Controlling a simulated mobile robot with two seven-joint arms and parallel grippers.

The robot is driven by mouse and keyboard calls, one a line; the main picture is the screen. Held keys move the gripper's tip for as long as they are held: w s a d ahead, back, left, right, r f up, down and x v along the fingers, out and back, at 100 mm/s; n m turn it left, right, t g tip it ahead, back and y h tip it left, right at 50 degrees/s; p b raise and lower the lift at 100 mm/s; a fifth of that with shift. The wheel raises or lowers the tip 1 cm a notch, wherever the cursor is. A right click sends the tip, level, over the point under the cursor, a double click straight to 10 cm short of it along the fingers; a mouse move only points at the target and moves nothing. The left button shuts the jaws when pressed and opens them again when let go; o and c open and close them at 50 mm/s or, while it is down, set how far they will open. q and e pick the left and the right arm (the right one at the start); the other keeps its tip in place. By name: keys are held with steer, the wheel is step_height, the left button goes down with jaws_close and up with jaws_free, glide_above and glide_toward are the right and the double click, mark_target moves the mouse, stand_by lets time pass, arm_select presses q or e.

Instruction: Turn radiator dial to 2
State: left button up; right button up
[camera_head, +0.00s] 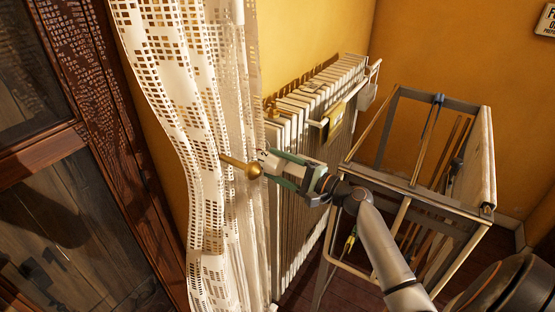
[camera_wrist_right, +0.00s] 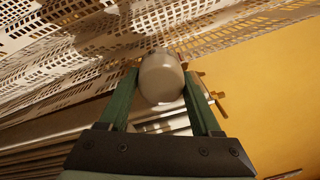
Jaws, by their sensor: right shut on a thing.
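My right gripper (camera_head: 262,167) reaches in front of the radiator (camera_head: 288,205), at its left end beside the curtain. In the wrist view, the fingers of this gripper (camera_wrist_right: 163,88) are shut around a rounded grey-beige knob (camera_wrist_right: 161,78). No numbers or marks show, so I cannot read a dial setting or tell for sure that this knob is the radiator dial. My left gripper is out of view.
A white lace curtain (camera_head: 190,110) hangs close to the fingertips and covers the radiator's left side. A metal-framed rack (camera_head: 455,208) stands at the right, close to my right arm. The yellow wall (camera_head: 310,30) is behind.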

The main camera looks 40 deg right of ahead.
steer(key=shift+m+p, duration=0.4)
steer(key=shift+m, duration=0.8)
steer(key=shift+f, duration=0.1)
steer(key=o, duration=1.4)
steer(key=b+v, duration=0.2)
steer(key=v, duration=1)
steer(key=shift+s+b, duration=0.3)
steer(key=shift+b, duration=0.1)
